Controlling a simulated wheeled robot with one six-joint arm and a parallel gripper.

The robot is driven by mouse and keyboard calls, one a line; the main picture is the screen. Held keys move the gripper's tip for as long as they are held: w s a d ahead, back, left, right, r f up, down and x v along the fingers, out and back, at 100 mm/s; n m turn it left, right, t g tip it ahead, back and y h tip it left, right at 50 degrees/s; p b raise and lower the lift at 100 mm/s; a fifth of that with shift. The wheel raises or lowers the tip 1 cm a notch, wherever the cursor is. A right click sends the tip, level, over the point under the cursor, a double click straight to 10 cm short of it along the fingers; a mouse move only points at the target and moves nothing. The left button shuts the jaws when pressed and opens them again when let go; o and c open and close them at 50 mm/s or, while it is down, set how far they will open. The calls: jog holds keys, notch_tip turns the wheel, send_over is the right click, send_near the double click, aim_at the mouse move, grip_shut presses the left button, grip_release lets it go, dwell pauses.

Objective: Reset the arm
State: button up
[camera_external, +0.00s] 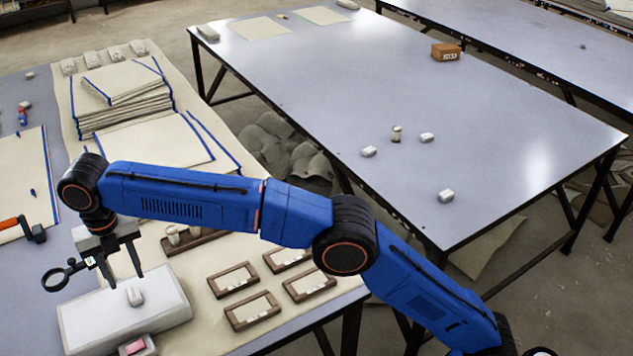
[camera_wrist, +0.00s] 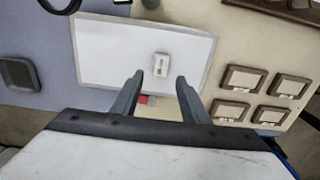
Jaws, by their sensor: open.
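My gripper (camera_external: 124,262) is open and empty at the end of my blue arm. It hangs above a white slab (camera_external: 90,315) on the left table. A small white block (camera_external: 135,297) lies on the slab, below the fingers. In the wrist view my open gripper (camera_wrist: 155,90) shows two dark fingers apart, with the small white block (camera_wrist: 160,65) beyond them on the white slab (camera_wrist: 105,50). No cloth is between the fingers.
Wooden frames (camera_external: 252,311) lie right of the slab. Folded cloth stacks (camera_external: 122,85) with blue edges lie farther back. The larger right table (camera_external: 480,110) holds a few small white blocks and a brown box (camera_external: 446,52), with much free surface.

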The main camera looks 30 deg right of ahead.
aim_at(134, 295)
notch_tip(134, 295, down, 6)
jog(key=shift+f, duration=0.2)
jog(key=shift+r, duration=0.15)
dwell(0.4)
jog(key=shift+r, duration=6)
jog(key=shift+f, duration=6.15)
notch_tip(134, 295, up, 10)
jog(key=w+d+m, duration=0.2)
jog(key=w+d, duration=0.8)
jog(key=d, duration=0.3)
jog(key=w+d+m, duration=0.2)
jog(key=w+d, duration=0.9)
jog(key=d, duration=0.2)
jog(key=shift+d+r+m, duration=0.15)
jog(key=shift+r+m, duration=0.05)
jog(key=shift+m, duration=0.1)
